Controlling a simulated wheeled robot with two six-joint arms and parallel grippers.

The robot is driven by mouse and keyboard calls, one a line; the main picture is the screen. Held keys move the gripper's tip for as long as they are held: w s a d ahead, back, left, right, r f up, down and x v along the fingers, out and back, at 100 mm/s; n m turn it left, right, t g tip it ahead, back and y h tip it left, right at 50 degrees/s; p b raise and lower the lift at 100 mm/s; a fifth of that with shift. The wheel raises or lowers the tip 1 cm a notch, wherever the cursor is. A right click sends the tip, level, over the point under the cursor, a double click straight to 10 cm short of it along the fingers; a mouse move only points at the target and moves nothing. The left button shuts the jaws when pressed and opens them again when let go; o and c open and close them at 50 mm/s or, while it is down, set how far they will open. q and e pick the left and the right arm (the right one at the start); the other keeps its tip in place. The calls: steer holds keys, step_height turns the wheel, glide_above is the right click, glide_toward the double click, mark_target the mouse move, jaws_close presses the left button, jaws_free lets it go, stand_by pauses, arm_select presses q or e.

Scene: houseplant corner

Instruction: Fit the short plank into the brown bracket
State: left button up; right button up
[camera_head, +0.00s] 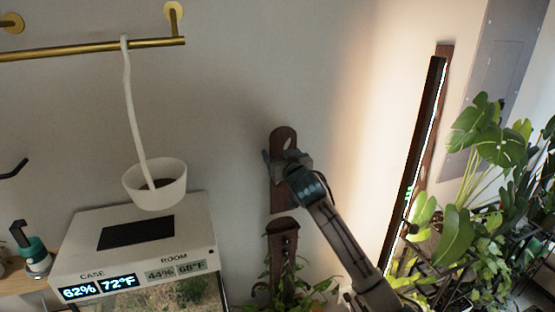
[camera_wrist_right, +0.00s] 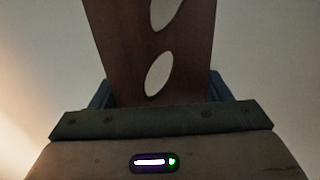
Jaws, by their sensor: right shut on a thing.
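The short plank (camera_head: 283,197) is dark brown with a rounded top and stands roughly upright near the wall. My right gripper (camera_head: 282,160) is shut on it around its upper part. In the right wrist view the plank (camera_wrist_right: 120,50) stands between the fingers and shows two oval holes. The brown bracket (camera_head: 283,245) is on the wall right below the plank, with leaves around its lower part. The plank's lower end appears just above the bracket's top; I cannot tell whether they touch. My left gripper is not in view.
A tall lit bar (camera_head: 412,165) and leafy plants (camera_head: 500,150) stand to the right of my arm. A white pot (camera_head: 155,187) hangs from a brass rail (camera_head: 90,50) above a terrarium case (camera_head: 190,215) at left. The wall above the plank is clear.

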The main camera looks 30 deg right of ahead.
steer(key=v, duration=0.2)
steer(key=b, duration=0.6)
glide_above(283, 196)
steer(key=w, duration=0.1)
steer(key=shift+f, duration=3.55)
steer(key=shift+w+d+f+b, duration=0.1)
steer(key=shift+d+f+b, duration=0.05)
steer(key=shift+f+b, duration=1.15)
arm_select(q)
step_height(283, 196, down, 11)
steer(key=b, duration=0.2)
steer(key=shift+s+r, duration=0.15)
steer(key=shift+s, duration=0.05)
arm_select(e)
steer(key=shift+f, duration=1.8)
